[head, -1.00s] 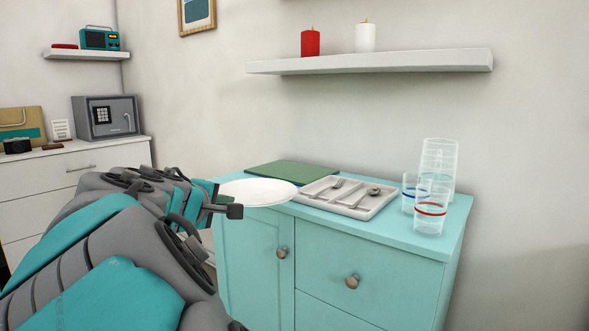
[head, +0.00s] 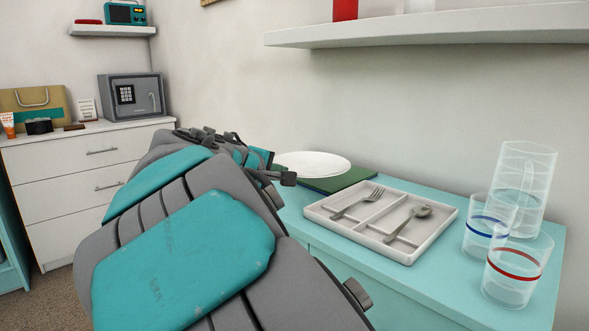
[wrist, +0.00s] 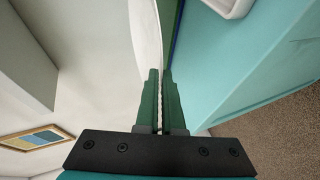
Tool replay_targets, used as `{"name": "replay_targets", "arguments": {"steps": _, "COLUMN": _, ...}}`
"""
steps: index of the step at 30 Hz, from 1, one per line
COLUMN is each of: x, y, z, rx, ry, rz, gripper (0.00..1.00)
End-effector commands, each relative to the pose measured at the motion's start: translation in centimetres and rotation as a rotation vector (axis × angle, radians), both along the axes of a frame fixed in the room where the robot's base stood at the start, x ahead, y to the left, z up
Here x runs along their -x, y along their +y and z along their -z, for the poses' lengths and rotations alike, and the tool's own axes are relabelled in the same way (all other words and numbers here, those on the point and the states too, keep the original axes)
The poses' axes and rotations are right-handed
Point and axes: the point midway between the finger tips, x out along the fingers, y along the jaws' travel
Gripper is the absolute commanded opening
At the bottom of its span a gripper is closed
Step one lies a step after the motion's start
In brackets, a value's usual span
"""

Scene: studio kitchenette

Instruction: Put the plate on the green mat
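The white plate (head: 318,162) is over the green mat (head: 345,182) on the turquoise cabinet in the head view, and covers much of the mat. I cannot tell whether the plate touches the mat or hangs slightly above it. My gripper (wrist: 161,100) is shut on the plate's rim, with the plate (wrist: 146,38) seen nearly edge-on between its fingers in the wrist view. A strip of the green mat (wrist: 171,28) shows close beside the plate there. In the head view my arm hides the mat's left part and most of my gripper (head: 282,174).
A cutlery tray (head: 435,238) with a fork and a spoon lies right of the mat on the turquoise cabinet (head: 420,290). Several clear glasses (head: 515,265) stand at the right. A wall shelf (head: 430,30) is above. A safe (head: 133,95) stands on the white drawers at left.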

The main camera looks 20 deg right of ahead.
Motion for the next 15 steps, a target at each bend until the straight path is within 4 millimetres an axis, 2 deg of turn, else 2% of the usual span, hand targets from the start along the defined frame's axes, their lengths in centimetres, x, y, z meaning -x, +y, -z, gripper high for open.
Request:
{"name": "replay_targets", "arguments": {"steps": 6, "x": -4.6, "y": -2.2, "z": 0.6, "rx": 0.0, "ry": 0.005, "rz": 0.003, "gripper": 0.0}}
{"name": "replay_targets", "arguments": {"steps": 15, "x": -10.0, "y": -4.8, "z": 1.0, "rx": 0.0, "ry": 0.001, "rz": 0.003, "gripper": 0.0}}
